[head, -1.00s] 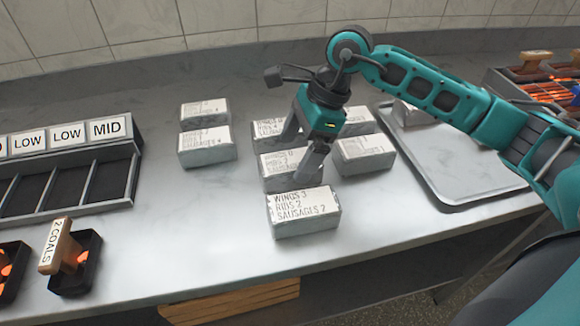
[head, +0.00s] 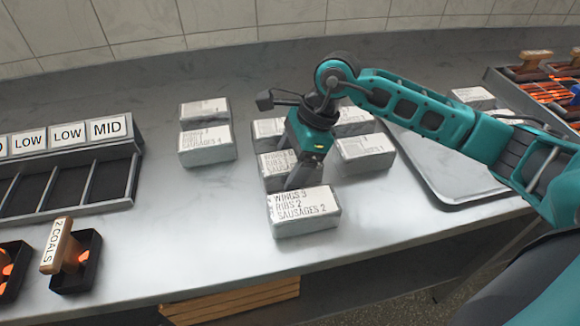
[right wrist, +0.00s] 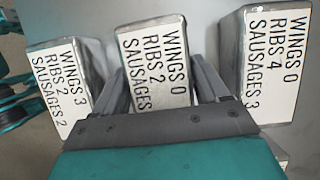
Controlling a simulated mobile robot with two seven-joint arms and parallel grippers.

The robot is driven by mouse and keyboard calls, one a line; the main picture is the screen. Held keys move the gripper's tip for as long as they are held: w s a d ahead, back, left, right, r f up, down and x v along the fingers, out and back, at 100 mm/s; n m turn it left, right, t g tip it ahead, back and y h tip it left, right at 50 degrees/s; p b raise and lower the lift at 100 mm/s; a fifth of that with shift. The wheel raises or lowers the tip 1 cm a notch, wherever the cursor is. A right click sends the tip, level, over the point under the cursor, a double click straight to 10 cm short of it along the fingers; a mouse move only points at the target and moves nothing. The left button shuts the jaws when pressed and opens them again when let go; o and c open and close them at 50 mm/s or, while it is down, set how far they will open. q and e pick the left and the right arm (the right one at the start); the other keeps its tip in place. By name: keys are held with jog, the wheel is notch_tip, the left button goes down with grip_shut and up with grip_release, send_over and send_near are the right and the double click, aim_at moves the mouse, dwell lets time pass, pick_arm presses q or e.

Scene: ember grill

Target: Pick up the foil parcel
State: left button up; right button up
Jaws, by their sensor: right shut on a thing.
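The foil parcels are silver blocks with white labels. The one labelled wings 0, ribs 2 (right wrist: 151,64) is between the two fingers of my right gripper (right wrist: 166,90) in the right wrist view. In the head view my right gripper (head: 298,178) is low over this parcel (head: 272,172), shut on it, and hides part of it. I cannot tell whether it touches the counter. A parcel labelled wings 3, ribs 2, sausages 2 (head: 304,213) sits just in front; it also shows in the right wrist view (right wrist: 62,85). My left gripper is not in view.
More parcels stand close behind and to the right (head: 364,153), and two at the left (head: 206,146). A metal tray (head: 440,178) lies at the right under my arm. A slotted rack (head: 60,205) and a stamp-like block labelled 2 coals (head: 62,245) are at the left.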

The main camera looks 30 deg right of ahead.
jog(key=c, duration=0.4)
jog(key=shift+r, duration=0.15)
jog(key=shift+c, duration=0.2)
